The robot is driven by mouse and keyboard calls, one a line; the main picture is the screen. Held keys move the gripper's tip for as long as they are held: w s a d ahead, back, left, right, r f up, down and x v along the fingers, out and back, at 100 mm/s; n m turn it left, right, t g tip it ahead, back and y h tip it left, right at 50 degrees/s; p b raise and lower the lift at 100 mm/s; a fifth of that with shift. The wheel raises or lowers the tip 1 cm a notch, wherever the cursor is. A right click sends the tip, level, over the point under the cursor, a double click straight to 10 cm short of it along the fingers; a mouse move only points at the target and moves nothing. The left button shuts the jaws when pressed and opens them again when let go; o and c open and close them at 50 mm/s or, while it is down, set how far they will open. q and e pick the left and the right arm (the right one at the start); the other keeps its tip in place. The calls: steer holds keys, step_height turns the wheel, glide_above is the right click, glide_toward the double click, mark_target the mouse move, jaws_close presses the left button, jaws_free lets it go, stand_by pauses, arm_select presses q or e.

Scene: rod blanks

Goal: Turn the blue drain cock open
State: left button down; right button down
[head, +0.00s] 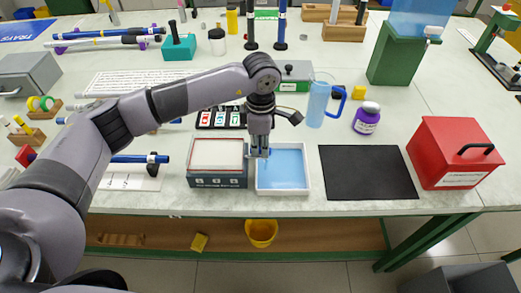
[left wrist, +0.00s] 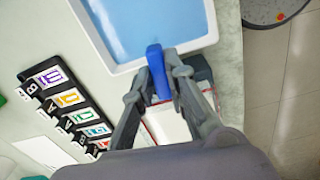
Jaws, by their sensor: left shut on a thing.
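The blue drain cock (left wrist: 156,72) shows in the left wrist view as a blue lever at the edge of a white-rimmed tray of blue liquid (left wrist: 122,68). My left gripper (left wrist: 158,80) is shut on the lever, one finger on each side. In the head view my left gripper (head: 259,150) points down at the tray's left rim; the tray (head: 307,182) stands near the table's front edge. The gripper hides most of the cock there. How far the cock is turned I cannot tell. My right gripper is not in view.
A dark box with a pale top (head: 217,180) stands close to the tray's left. A black mat (head: 368,172) and a red box (head: 455,150) are to the right. A blue jug (head: 319,100) and a purple jar (head: 367,118) stand behind. A yellow bucket (head: 261,232) is below the tabletop.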

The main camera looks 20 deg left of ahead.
mark_target(260, 148)
arm_select(q)
steer(key=shift+w+n+b, duration=0.1)
steer(key=shift+n+b, duration=0.2)
steer(key=shift+n, duration=0.3)
steer(key=shift+r, duration=0.1)
steer(key=c, duration=1.9)
jaws_free()
step_height(260, 148, up, 12)
steer(key=shift+f, duration=0.1)
